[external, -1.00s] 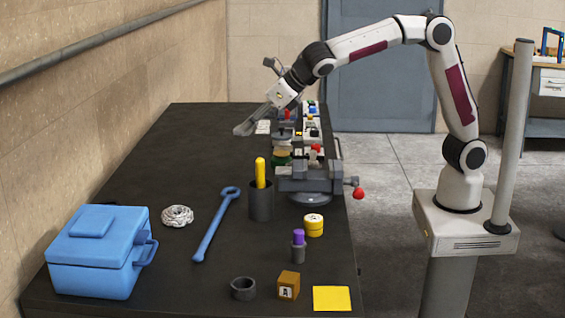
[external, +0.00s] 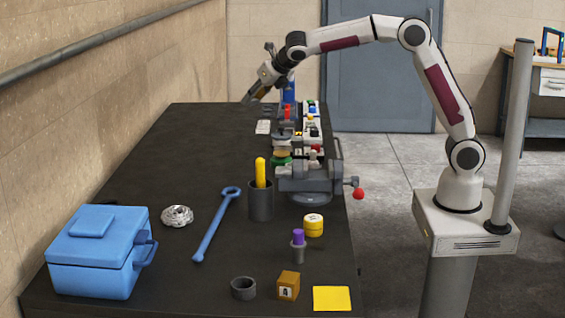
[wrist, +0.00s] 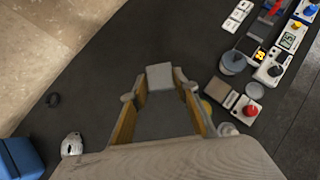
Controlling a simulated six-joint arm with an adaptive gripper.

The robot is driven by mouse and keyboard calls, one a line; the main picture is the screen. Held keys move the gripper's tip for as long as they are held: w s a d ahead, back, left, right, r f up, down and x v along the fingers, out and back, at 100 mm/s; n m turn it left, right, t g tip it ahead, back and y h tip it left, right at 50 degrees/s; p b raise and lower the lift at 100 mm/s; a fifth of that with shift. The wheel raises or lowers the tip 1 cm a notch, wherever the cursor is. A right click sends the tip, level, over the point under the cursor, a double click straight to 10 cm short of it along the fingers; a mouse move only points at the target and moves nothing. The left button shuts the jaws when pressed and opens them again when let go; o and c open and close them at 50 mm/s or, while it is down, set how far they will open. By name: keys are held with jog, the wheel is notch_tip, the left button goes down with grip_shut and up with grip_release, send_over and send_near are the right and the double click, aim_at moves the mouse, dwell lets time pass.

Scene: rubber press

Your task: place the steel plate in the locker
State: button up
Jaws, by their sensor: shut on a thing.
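My gripper (external: 256,93) is raised above the far end of the dark bench in the external view, pointing down to the left. In the wrist view its yellow-padded fingers (wrist: 160,84) are shut on a grey piece, which I take to be the steel plate (wrist: 160,75). The plate shows as a light grey square between the fingertips, clear of the bench; much of it is hidden or hard to tell from the dark background. I cannot surely pick out the locker. A blue lidded box (external: 95,252) stands closed at the bench's near left.
A grey press or vise (external: 310,180) and several small controls line the bench's right side. The bench's left middle is clear.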

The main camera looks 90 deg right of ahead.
notch_tip(320, 180, down, 13)
jog(key=d, duration=0.2)
jog(key=shift+s+d+r+m, duration=0.15)
jog(key=shift+s+d+m, duration=0.1)
jog(key=shift+d+m, duration=0.1)
dwell(0.4)
jog(key=shift+f, duration=3.15)
jog(key=shift+f, duration=0.1)
jog(key=shift+f, duration=1.75)
jog(key=shift+f, duration=0.15)
